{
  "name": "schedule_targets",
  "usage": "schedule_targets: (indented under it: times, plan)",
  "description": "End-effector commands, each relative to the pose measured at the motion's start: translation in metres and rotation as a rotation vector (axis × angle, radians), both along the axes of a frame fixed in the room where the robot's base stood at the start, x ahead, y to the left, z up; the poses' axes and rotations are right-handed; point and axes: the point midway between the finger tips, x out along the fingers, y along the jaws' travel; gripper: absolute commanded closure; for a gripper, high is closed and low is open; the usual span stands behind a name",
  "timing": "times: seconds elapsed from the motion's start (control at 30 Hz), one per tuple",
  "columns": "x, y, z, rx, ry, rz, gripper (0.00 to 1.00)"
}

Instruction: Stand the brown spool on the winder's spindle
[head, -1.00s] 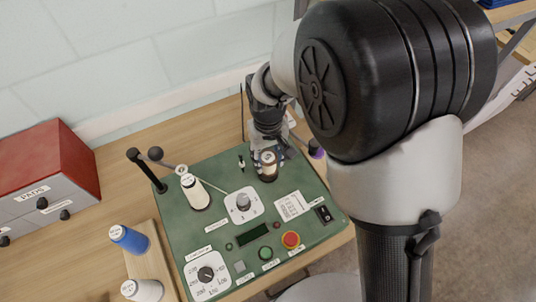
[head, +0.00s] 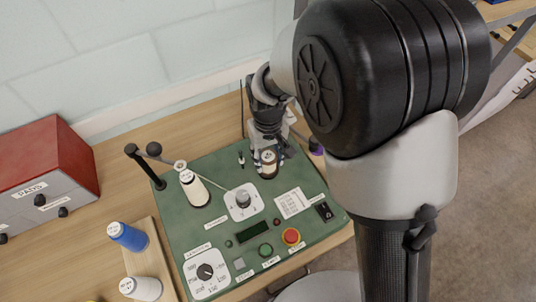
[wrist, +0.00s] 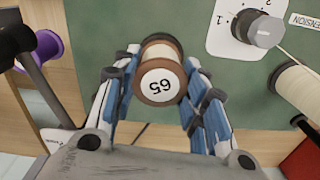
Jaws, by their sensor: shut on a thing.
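The brown spool (head: 268,164) has brown ends, pale thread and a white top label. In the wrist view the spool (wrist: 159,78) shows its labelled end, marked 65, toward the camera. My gripper (head: 268,150) is shut on it; in the wrist view the fingers of my gripper (wrist: 160,72) lie on both sides of it. The spool is over the far right part of the winder's green panel (head: 225,212). I cannot tell whether it touches the panel. I cannot make out the spindle; the spool and gripper may hide it.
A cream spool (head: 194,188) stands left on the panel, near a black post with a rod (head: 146,168). A tension knob (head: 242,198) lies between. A purple spool (wrist: 46,50) is beside the panel. Blue (head: 128,237) and white (head: 142,288) spools and a red-topped cabinet (head: 62,170) are left.

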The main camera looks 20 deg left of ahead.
Motion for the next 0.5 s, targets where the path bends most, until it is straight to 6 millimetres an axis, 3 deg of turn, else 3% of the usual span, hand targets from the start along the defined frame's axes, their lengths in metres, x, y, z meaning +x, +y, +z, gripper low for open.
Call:
schedule_targets:
  times: [0.47, 0.5]
  plan:
    - [-0.0001, -0.0001, -0.0064, 0.000, 0.000, 0.000, 0.84]
    - [-0.0001, -0.0001, -0.0064, 0.000, 0.000, 0.000, 0.58]
